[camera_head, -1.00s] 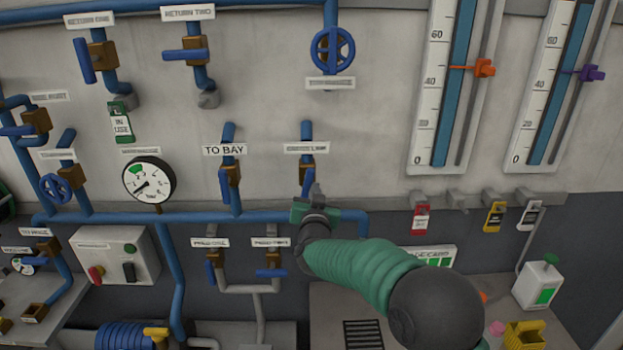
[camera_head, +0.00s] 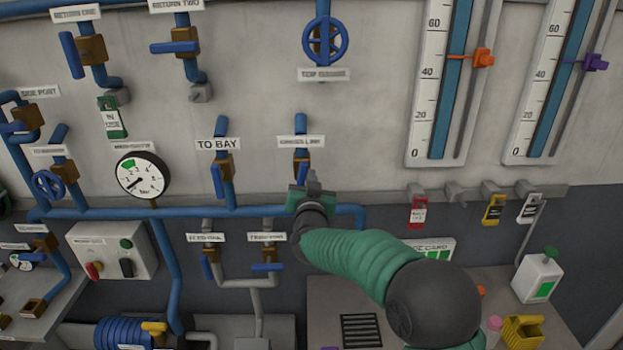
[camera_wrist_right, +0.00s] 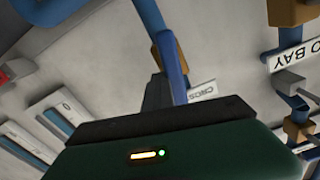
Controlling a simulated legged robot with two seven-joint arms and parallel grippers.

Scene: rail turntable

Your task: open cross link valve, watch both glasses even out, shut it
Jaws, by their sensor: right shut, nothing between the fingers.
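The cross link valve (camera_head: 302,165) sits below its white label (camera_head: 299,143), with a brown body on a blue vertical pipe. Its blue handle (camera_wrist_right: 172,65) looks roughly in line with the pipe. My right gripper (camera_head: 313,182) is just below the valve, shut and empty. In the right wrist view, its grey fingertips (camera_wrist_right: 158,92) are beside the handle's near end; I cannot tell if they touch. The left glass (camera_head: 453,80) and right glass (camera_head: 562,80) show blue columns running past the top of the view, so their levels are hidden. My left gripper is not in view.
The to bay valve (camera_head: 224,172) is left of the cross link valve. A horizontal blue pipe (camera_head: 120,213) runs below. A round pressure gauge (camera_head: 143,176) is further left. Tags (camera_head: 417,212) hang under the glasses. A bench (camera_head: 325,290) is below my right arm.

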